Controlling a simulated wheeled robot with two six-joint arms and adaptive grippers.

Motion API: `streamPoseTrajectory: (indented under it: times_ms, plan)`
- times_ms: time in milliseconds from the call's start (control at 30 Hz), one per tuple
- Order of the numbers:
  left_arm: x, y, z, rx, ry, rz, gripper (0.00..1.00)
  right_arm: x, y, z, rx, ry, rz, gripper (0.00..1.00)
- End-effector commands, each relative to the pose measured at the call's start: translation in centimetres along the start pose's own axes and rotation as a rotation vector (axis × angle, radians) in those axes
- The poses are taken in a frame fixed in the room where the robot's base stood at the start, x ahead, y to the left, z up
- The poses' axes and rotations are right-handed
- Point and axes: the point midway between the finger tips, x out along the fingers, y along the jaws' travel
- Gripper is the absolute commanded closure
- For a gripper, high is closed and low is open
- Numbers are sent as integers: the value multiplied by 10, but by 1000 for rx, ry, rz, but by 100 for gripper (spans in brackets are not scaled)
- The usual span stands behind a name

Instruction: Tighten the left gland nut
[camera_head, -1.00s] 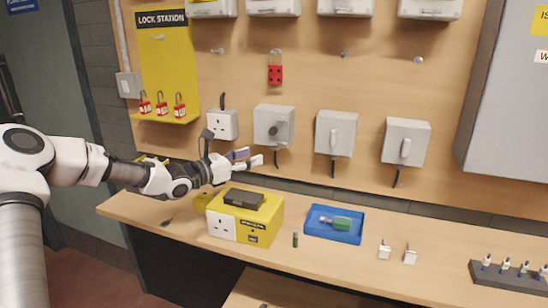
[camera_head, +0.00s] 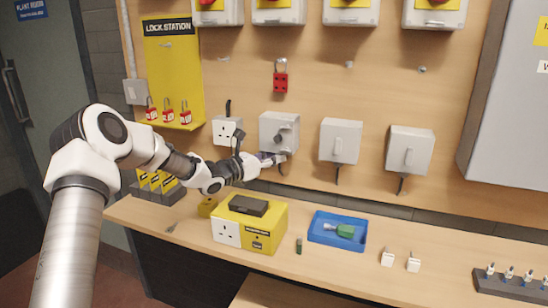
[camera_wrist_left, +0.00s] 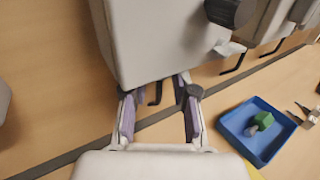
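The left grey isolator box (camera_head: 275,128) with a dark rotary knob hangs on the wooden board, and a short black cable comes out below it. In the left wrist view the box (camera_wrist_left: 155,45) fills the top middle and the black cable (camera_wrist_left: 155,93) shows below its lower edge. My left gripper (camera_head: 275,158) is just under this box. Its two purple-padded fingers (camera_wrist_left: 160,108) stand apart, one to each side of the cable, with no grip seen on it. I cannot make out the gland nut itself; the box and fingers crowd that spot. My right gripper is not in view.
Two more grey switch boxes (camera_head: 340,141) (camera_head: 410,151) hang to the right, a white socket (camera_head: 226,131) to the left. Below, the bench holds a yellow tester (camera_head: 267,238) and a blue tray (camera_head: 318,238) with a green-handled item.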

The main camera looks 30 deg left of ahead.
Motion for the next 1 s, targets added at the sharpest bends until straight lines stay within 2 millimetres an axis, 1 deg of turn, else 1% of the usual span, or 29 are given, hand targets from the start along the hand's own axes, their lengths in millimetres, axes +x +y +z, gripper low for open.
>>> streamPoseTrajectory:
  times_ms: [567,1000]
  plan:
    - [0,0,-1,1,1,4,100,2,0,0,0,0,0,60]
    - [1,0,0,2,-2,16,100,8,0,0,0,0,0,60]
